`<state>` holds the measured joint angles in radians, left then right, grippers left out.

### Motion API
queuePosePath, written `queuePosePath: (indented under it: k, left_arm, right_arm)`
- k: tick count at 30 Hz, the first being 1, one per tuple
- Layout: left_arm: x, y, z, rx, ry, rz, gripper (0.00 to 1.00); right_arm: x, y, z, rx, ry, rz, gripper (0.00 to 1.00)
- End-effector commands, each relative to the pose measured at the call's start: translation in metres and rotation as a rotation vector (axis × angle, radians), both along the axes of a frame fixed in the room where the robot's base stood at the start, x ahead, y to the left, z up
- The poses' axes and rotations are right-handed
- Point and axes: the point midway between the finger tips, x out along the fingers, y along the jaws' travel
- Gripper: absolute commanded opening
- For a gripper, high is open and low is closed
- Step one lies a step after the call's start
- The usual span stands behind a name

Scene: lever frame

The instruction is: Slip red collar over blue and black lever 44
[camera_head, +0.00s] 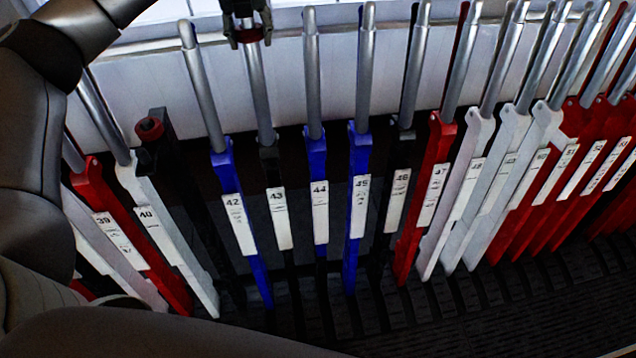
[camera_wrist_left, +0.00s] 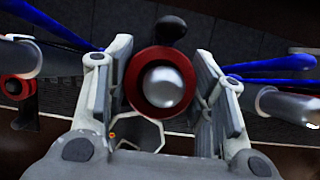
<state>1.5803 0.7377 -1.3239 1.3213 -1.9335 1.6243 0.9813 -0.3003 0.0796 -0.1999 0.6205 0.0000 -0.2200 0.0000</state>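Lever 44 (camera_head: 319,190) stands in the middle of the row in the head view, with a silver handle, a blue upper body and a black lower part. Its handle is bare. My left gripper (camera_head: 247,34) is at the top of black lever 43 (camera_head: 270,160), one place left of lever 44. In the left wrist view, the gripper (camera_wrist_left: 165,60) has its fingers on both sides of the red collar (camera_wrist_left: 134,88). A silver handle tip (camera_wrist_left: 163,88) shows inside the collar's ring, apparently that of lever 43. My right gripper is not in view.
Blue levers 42 (camera_head: 239,225) and 45 (camera_head: 357,200) stand close by in the row. A dark lever with a red round part (camera_head: 150,130) leans at the left. Red and white levers crowd the right. A pale wall (camera_head: 285,80) is behind the handles.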

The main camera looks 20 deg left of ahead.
Motion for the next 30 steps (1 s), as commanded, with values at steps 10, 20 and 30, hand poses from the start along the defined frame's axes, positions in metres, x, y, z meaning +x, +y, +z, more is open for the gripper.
queuePosePath:
  k: [10, 20, 30]
  left_arm:
    - [0.0, 0.0, 0.0, -0.001, 0.0, 0.0, 0.28]
    - [0.003, 0.001, 0.021, 0.0, -0.001, 0.0, 0.28]
    - [0.008, 0.004, 0.048, 0.0, -0.001, 0.0, 0.28]
  right_arm:
    - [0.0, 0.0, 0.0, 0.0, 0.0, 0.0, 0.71]
    - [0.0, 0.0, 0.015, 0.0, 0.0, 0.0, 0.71]
    - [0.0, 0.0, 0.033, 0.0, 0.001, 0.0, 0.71]
